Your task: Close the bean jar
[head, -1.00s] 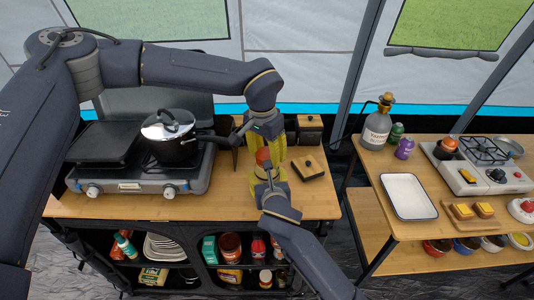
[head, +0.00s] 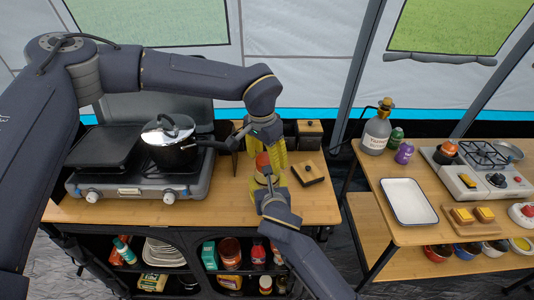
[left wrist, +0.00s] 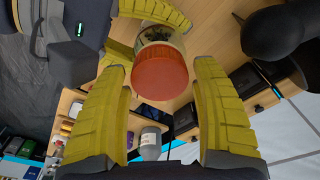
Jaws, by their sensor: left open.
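The bean jar, with an orange-red lid (head: 263,162) on its top, stands at the right part of the stove table. In the left wrist view the lid (left wrist: 160,70) faces me and part of the clear jar body (left wrist: 153,36) shows behind it. My left gripper (head: 267,165) is above the jar, its yellow fingers open on either side of the lid, with gaps in the wrist view. My right gripper (head: 268,192) comes from below right, low at the jar body. Its yellow fingers lie close against the body, apparently shut on it. Whether the lid is tight cannot be told.
A pot (head: 172,145) sits on the stove (head: 130,182) to the left. A wooden block with a dark knob (head: 308,173) and a wooden-topped canister (head: 309,130) are right of the jar. A second table holds a white tray (head: 409,199) and bottles.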

